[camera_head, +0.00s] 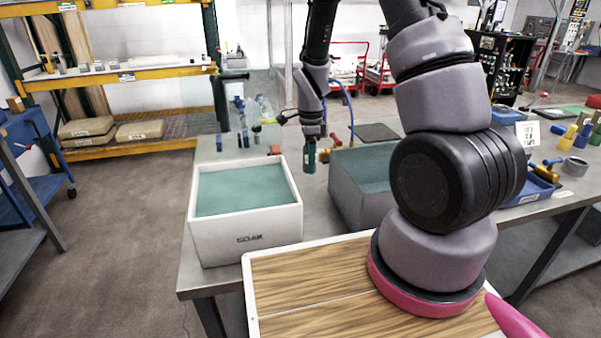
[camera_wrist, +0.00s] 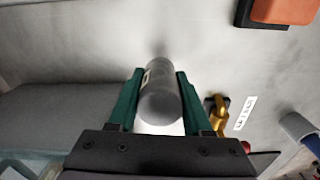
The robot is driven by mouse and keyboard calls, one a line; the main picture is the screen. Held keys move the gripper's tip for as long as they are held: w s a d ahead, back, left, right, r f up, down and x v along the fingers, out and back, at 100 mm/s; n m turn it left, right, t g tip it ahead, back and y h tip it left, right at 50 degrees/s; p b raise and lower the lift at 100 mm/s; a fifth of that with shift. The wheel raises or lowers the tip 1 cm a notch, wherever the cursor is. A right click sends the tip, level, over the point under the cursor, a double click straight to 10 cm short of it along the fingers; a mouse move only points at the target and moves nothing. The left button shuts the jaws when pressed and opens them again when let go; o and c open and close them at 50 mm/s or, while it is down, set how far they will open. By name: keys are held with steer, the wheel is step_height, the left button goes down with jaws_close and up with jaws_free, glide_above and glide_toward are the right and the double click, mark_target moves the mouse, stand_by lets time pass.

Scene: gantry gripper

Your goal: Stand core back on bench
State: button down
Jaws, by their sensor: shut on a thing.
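My gripper (camera_head: 309,165) hangs over the bench (camera_head: 225,275), between the white box and the grey box. In the wrist view its green fingers (camera_wrist: 160,98) are shut on the core (camera_wrist: 160,95), a plain grey cylinder with a pale label on its left side. The core is seen nearly end-on, and its far end points toward the grey bench top in that view. I cannot tell whether it touches the bench. In the head view the fingers mostly hide the core.
The white box (camera_head: 245,240) marked SOAK holds teal liquid at left. The grey box (camera_head: 350,200) stands just right of my gripper. A yellow handle (camera_wrist: 215,108) and an orange block (camera_wrist: 285,10) are close by. A blue tray (camera_head: 530,192) with tools lies at right.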

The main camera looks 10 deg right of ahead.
mark_target(300, 183)
steer(key=a, duration=0.2)
steer(key=shift+a+f, duration=0.1)
steer(key=shift+a, duration=0.3)
steer(key=shift+f, duration=1.65)
steer(key=shift+f, duration=0.2)
steer(key=shift+c, duration=1.6)
jaws_free()
steer(key=shift+r, duration=0.1)
step_height(300, 183, up, 12)
